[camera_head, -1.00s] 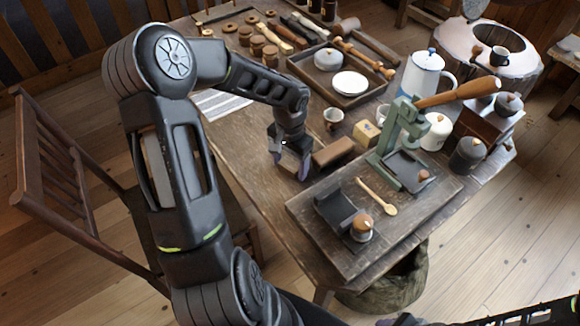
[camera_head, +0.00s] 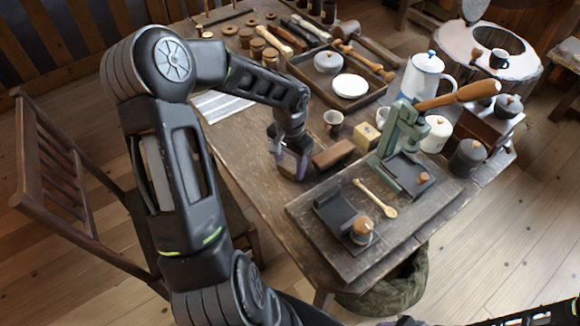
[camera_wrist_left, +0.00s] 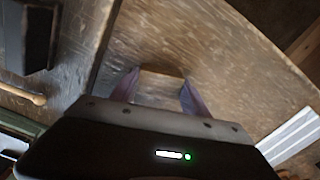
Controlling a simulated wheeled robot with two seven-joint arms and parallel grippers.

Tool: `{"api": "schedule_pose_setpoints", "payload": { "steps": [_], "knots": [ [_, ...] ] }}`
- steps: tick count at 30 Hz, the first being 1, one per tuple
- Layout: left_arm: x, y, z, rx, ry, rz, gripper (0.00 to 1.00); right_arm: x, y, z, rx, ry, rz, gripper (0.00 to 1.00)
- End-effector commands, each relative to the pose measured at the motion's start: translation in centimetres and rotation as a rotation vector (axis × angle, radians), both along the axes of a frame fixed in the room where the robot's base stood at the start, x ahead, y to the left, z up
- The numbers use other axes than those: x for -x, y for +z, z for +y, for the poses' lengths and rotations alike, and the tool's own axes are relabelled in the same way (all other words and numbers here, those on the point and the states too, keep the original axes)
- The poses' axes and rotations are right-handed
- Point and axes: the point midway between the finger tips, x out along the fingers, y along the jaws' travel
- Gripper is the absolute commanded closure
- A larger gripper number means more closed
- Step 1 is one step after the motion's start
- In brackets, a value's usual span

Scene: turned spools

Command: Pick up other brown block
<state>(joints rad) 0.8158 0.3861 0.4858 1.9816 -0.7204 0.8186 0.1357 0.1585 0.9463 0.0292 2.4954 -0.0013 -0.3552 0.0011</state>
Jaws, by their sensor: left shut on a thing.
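My left gripper (camera_head: 290,168) is over the near left part of the table, pointing down. It is shut on a brown wooden block (camera_wrist_left: 160,88), seen between its purple fingertips in the left wrist view (camera_wrist_left: 158,95). In the head view the fingers mostly hide this block. Another brown block (camera_head: 333,154) lies on the table just right of the gripper, close beside it. Whether the held block still touches the table is hard to tell. My right gripper is not in view.
A dark wooden board (camera_head: 300,216) with a green lever press (camera_head: 396,142) and a wooden spoon (camera_head: 376,197) lies just right and nearer. A small cup (camera_head: 333,120), a pale yellow block (camera_head: 367,134) and a tray (camera_head: 376,92) stand behind. A striped cloth (camera_head: 219,103) lies left.

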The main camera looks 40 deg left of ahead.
Motion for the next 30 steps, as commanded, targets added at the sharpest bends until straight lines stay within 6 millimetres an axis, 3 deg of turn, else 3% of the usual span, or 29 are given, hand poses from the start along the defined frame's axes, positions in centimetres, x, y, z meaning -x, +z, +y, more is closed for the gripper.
{"api": "schedule_pose_setpoints", "payload": {
  "steps": [15, 30],
  "knots": [
    [-0.1, 8.7, 0.0, -0.001, 0.0, -0.003, 0.85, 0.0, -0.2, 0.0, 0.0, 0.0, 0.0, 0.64],
    [0.0, 9.4, 0.0, 0.001, 0.0, -0.001, 0.85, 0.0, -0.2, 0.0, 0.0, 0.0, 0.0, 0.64]
  ]
}}
